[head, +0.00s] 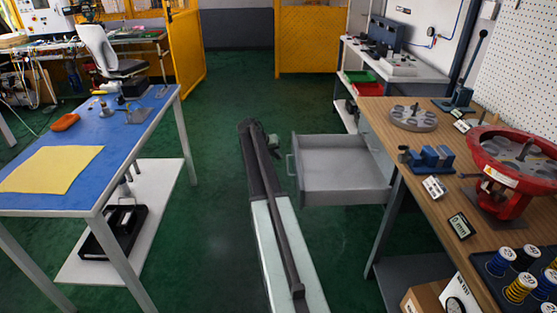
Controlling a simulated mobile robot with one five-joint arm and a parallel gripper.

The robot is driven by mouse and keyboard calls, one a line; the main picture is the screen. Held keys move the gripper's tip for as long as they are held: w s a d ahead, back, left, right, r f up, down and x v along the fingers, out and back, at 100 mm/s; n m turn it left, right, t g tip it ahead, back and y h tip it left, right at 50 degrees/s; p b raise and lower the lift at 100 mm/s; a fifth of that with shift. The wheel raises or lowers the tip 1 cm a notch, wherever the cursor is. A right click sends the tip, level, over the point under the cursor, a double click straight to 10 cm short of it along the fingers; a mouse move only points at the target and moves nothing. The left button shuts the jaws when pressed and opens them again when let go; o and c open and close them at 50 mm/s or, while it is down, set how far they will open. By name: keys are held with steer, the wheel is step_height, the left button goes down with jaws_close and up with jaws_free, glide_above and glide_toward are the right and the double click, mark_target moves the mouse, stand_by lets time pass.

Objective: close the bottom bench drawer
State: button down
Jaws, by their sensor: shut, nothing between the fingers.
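A grey bench drawer (340,168) stands pulled out to the left from under the wooden workbench (393,140). Its inside looks empty. Its front faces left and carries a handle (290,166). My arm reaches forward along the left of the drawer. My gripper (273,141), small in the picture, shows at the arm's far end, just left of the drawer's far front corner. It is shut and holds nothing. I cannot tell whether it touches the drawer front. The arm's end hides part of the gripper.
A blue-topped table (120,128) with a yellow cloth (50,169) stands at the left. The workbench holds a red valve part (510,160) and several small items. Yellow fence panels (312,42) stand behind.

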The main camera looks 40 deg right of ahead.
steer(key=s+d+f+b, duration=0.2)
steer(key=d+f, duration=0.2)
steer(key=d, duration=0.2)
steer(key=shift+s, duration=0.35)
